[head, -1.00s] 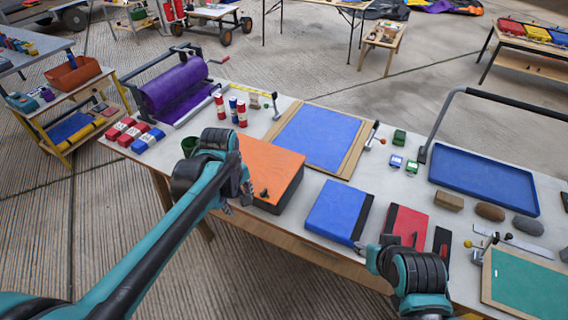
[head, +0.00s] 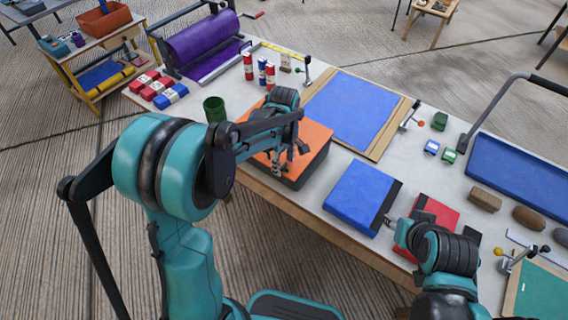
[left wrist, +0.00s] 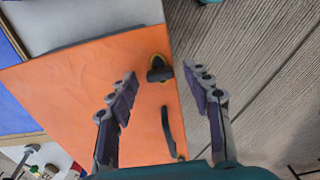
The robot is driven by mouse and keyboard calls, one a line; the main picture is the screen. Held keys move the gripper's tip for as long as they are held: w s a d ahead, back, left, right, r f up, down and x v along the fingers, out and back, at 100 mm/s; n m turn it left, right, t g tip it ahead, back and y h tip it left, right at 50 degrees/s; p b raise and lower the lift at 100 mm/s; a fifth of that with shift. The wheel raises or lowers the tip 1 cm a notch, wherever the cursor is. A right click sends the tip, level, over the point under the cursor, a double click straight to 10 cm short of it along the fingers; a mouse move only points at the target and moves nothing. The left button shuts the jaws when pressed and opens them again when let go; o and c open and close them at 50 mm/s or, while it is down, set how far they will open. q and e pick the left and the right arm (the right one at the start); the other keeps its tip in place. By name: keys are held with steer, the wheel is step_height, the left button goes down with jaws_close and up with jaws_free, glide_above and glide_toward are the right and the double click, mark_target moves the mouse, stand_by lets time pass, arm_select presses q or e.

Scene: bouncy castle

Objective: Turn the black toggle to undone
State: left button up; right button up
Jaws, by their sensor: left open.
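An orange block (head: 315,137) with dark sides lies on the long table. In the left wrist view its orange top (left wrist: 70,95) carries a small black toggle (left wrist: 159,72) on a yellow base, near the block's edge. A slim black strap-like piece (left wrist: 171,128) lies beside the toggle. My left gripper (head: 288,165) is over the orange block. In the left wrist view the left gripper (left wrist: 160,80) is open and empty, its fingers on either side of the toggle, apart from it. In the head view the gripper hides the toggle. My right gripper (head: 393,222) is beside the blue block, its fingers unclear.
A blue block (head: 355,195) and a red block (head: 440,212) lie right of the orange one. A green cup (head: 214,108) stands to its left. A blue sheet on a wooden board (head: 355,110) lies behind. Bare floor lies before the table.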

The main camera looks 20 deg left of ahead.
arm_select(q)
steer(key=shift+f, duration=0.1)
jaws_close()
steer(key=shift+m, duration=0.4)
steer(key=m, duration=0.4)
steer(key=shift+p, duration=0.3)
steer(key=m, duration=0.9)
steer(key=shift+p, duration=0.3)
steer(key=shift+m, duration=2)
